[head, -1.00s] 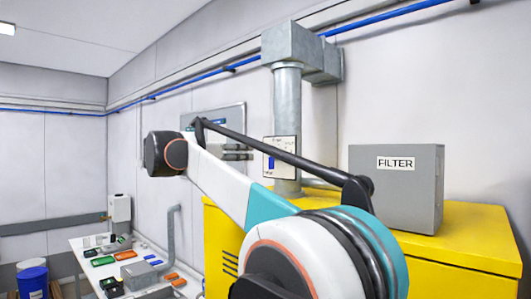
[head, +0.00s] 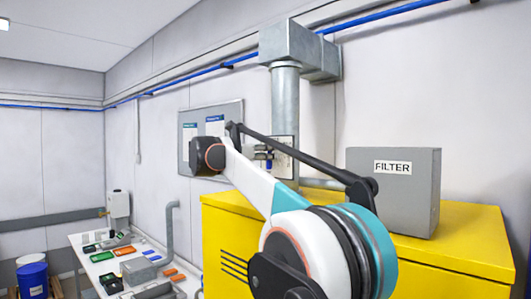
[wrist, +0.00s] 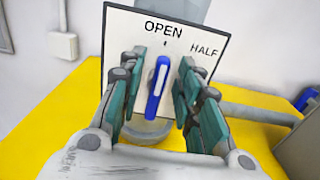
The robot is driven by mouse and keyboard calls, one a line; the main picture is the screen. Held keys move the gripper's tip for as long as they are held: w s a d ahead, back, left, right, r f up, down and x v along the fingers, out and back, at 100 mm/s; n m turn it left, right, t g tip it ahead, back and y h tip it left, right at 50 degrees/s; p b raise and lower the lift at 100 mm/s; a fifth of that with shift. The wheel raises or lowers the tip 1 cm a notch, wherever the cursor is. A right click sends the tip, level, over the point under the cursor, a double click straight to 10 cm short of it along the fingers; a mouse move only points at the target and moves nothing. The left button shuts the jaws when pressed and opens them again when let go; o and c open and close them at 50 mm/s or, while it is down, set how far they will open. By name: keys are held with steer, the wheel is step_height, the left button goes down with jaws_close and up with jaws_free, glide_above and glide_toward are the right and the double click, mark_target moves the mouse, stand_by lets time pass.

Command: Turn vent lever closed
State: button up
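The vent lever (wrist: 157,85) is a blue handle on a white plate (wrist: 205,30) marked OPEN at the top and HALF to the right. It stands nearly upright, its upper end toward the OPEN mark. My gripper (wrist: 157,75) is open, with one teal finger on each side of the lever and a gap on both sides. In the head view the plate (head: 283,160) is on the grey vertical duct, and my arm hides most of it. A little blue of the lever shows there beside my gripper (head: 262,158).
A yellow cabinet (head: 470,247) stands below, with a grey FILTER box (head: 408,190) on top at the right. The grey duct (head: 285,95) rises behind my arm. A white table (head: 78,240) with several small parts is at the left. A notice board (head: 190,125) hangs behind.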

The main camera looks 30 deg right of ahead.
steer(key=shift+c, duration=0.3)
jaws_close()
steer(key=m, duration=0.3)
steer(key=s+m+p, duration=0.1)
steer(key=m, duration=0.3)
steer(key=shift+d+f, duration=0.2)
steer(key=m, duration=0.5)
steer(key=shift+s+d+f+m, duration=0.1)
steer(key=shift+s+f+m, duration=0.2)
steer(key=shift+f+m, duration=0.1)
steer(key=shift+s+f+m, duration=0.1)
steer(key=shift+f+m, duration=0.15)
steer(key=shift+m, duration=1.05)
steer(key=shift+f+m, duration=0.2)
steer(key=shift+m, duration=1.1)
